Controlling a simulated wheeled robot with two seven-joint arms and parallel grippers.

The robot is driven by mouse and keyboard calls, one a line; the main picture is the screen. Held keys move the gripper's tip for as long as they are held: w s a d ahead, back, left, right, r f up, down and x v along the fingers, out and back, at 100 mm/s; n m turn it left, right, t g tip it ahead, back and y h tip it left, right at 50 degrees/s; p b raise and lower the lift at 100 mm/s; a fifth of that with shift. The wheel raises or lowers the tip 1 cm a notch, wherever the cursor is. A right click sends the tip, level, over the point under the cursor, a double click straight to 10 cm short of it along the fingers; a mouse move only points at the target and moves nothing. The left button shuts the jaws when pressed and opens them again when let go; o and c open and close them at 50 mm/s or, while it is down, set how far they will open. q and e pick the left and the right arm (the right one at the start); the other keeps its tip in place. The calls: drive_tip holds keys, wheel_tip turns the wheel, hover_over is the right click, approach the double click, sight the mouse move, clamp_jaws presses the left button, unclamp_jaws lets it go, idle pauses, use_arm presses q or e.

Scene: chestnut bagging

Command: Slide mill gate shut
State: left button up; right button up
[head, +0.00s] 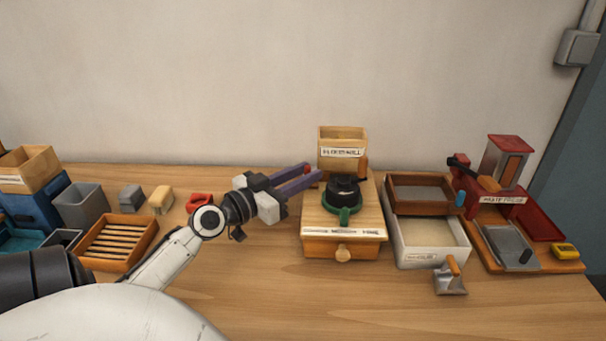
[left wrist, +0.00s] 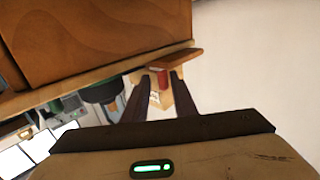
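The wooden mill (head: 345,222) stands mid-table, with a labelled hopper (head: 342,138) at its back and a black grinder on a green ring (head: 344,199) in front. A brown tab (head: 362,168) shows below the hopper's right side. A small red piece (head: 307,167) is at the left of the hopper. It also shows in the left wrist view (left wrist: 163,78), beside a brown board (left wrist: 176,60). My left gripper (head: 312,172) reaches in from the left, its purple fingers apart around the line of the red piece. I cannot tell whether they touch it. My right gripper is out of view.
Right of the mill are stacked trays (head: 402,244), a small scoop (head: 450,279) and a red press (head: 502,182). At left are a slatted wooden tray (head: 121,222), a grey bin (head: 80,204) and small blocks. The front middle of the table is clear.

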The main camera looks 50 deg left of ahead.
use_arm(q)
drive_tip(key=shift+o, duration=0.3)
drive_tip(key=s+b, duration=0.5)
drive_tip(key=s, duration=0.5)
drive_tip(key=shift+s, duration=0.15)
idle(0.5)
idle(0.7)
